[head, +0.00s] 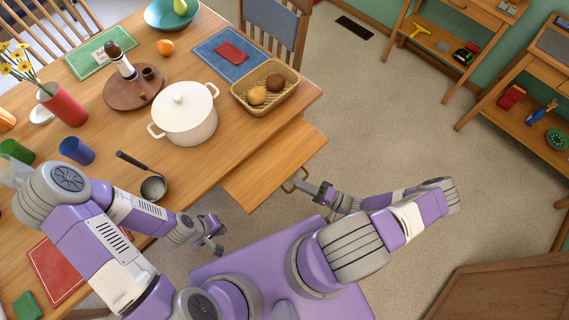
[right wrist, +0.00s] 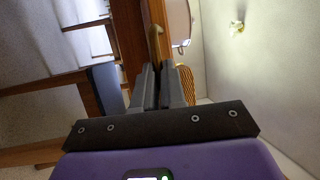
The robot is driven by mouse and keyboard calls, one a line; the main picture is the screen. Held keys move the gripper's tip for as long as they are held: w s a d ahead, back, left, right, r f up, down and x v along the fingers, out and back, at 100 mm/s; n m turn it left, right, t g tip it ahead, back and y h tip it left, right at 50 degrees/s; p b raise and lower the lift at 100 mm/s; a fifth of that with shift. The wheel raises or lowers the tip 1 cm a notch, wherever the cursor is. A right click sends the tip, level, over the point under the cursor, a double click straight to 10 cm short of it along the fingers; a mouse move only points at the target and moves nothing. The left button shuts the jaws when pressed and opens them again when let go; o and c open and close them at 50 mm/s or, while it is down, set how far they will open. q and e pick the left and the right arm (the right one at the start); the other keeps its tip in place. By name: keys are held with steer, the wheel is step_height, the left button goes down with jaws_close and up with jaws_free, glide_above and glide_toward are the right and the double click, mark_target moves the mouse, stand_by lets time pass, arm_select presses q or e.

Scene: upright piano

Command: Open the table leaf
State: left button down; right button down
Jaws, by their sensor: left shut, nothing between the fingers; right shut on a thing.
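The wooden table leaf (head: 275,163) sticks out from under the right end of the wooden table (head: 225,155), a little lower than the tabletop. A curved brass-coloured handle (head: 291,181) is on the leaf's outer edge; it also shows in the right wrist view (right wrist: 154,44). My right gripper (head: 304,186) is shut on the handle. Its fingers (right wrist: 158,72) meet the handle in the wrist view, where they hide part of it. My left gripper (head: 216,241) is shut and empty, beside the table's front edge and apart from the leaf.
A blue chair (head: 272,35) is at the far side. Carpet (head: 385,120) right of the leaf is clear; shelves line the wall.

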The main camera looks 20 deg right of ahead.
steer(key=s+d, duration=0.3)
steer(key=s, duration=0.6)
steer(key=shift+d, duration=0.15)
steer(key=c, duration=1.5)
jaws_free()
steer(key=v, duration=0.7)
steer(key=shift+s+d, duration=0.2)
